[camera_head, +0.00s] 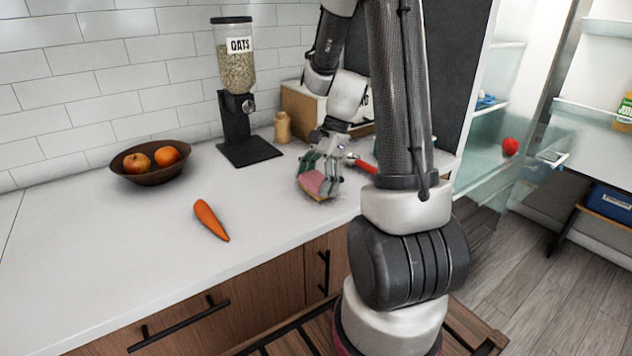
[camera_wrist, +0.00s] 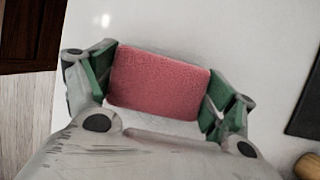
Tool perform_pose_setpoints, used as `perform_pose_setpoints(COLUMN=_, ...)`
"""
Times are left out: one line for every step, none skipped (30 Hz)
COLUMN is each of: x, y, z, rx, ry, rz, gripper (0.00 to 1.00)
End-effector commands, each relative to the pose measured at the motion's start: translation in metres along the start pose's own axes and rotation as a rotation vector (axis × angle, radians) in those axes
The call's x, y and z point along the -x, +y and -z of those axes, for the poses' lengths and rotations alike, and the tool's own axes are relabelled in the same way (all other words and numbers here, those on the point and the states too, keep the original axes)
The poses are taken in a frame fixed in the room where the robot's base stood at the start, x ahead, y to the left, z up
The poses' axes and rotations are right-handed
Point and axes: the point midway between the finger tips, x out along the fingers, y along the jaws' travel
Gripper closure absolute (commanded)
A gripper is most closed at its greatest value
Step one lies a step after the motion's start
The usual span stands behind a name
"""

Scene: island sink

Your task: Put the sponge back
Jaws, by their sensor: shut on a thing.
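The sponge (camera_wrist: 158,82) is pink and block-shaped, and it fills the middle of the wrist view. My gripper (camera_wrist: 155,88) is shut on it, with green-padded fingers at its left and right ends. In the head view my gripper (camera_head: 319,178) is over the right part of the white counter, with the pink sponge (camera_head: 313,183) between its fingers. The sponge is low, close to the counter top; I cannot tell whether it touches. No sponge holder can be made out.
A carrot (camera_head: 210,219) lies on the counter (camera_head: 110,260). A brown fruit bowl (camera_head: 150,176), an oats dispenser (camera_head: 238,110) and a small jar (camera_head: 282,127) stand behind. A red object (camera_head: 362,165) shows right of my gripper, partly hidden by my arm. The counter's front left is clear.

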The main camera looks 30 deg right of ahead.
Motion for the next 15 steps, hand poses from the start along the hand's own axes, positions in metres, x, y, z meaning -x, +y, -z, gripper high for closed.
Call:
perform_pose_setpoints(x=-0.0017, y=0.0, z=0.0007, rx=0.0, ry=0.0, rz=0.0, gripper=0.38)
perform_pose_setpoints(x=-0.0017, y=-0.0001, z=0.0007, rx=0.001, ry=0.0, rz=0.001, gripper=0.38)
perform_pose_setpoints(x=-0.0014, y=-0.0003, z=0.0006, rx=0.001, ry=0.0, rz=0.001, gripper=0.38)
perform_pose_setpoints(x=-0.0013, y=-0.0003, z=0.0005, rx=0.001, ry=0.0, rz=0.001, gripper=0.38)
perform_pose_setpoints(x=-0.0012, y=-0.0003, z=0.0005, rx=0.001, ry=0.0, rz=0.001, gripper=0.38)
perform_pose_setpoints(x=-0.0012, y=-0.0003, z=0.0005, rx=0.001, ry=0.0, rz=0.001, gripper=0.38)
perform_pose_setpoints(x=-0.0014, y=-0.0003, z=0.0006, rx=0.001, ry=0.0, rz=0.001, gripper=0.38)
perform_pose_setpoints(x=-0.0018, y=-0.0003, z=0.0008, rx=0.001, ry=0.0, rz=0.001, gripper=0.38)
perform_pose_setpoints(x=-0.0028, y=-0.0002, z=0.0011, rx=0.001, ry=0.0, rz=0.001, gripper=0.38)
perform_pose_setpoints(x=-0.0037, y=-0.0002, z=0.0015, rx=0.001, ry=0.0, rz=0.0, gripper=0.38)
perform_pose_setpoints(x=-0.0041, y=-0.0003, z=0.0016, rx=0.001, ry=0.0, rz=0.001, gripper=0.14)
perform_pose_setpoints(x=-0.0038, y=-0.0003, z=0.0015, rx=0.001, ry=0.0, rz=0.001, gripper=0.07)
perform_pose_setpoints(x=-0.0038, y=-0.0003, z=0.0015, rx=0.001, ry=0.0, rz=0.001, gripper=0.01)
perform_pose_setpoints(x=-0.0037, y=-0.0004, z=0.0015, rx=0.001, ry=0.0, rz=0.001, gripper=0.0)
perform_pose_setpoints(x=-0.0037, y=-0.0004, z=0.0015, rx=0.001, ry=0.0, rz=0.001, gripper=0.0)
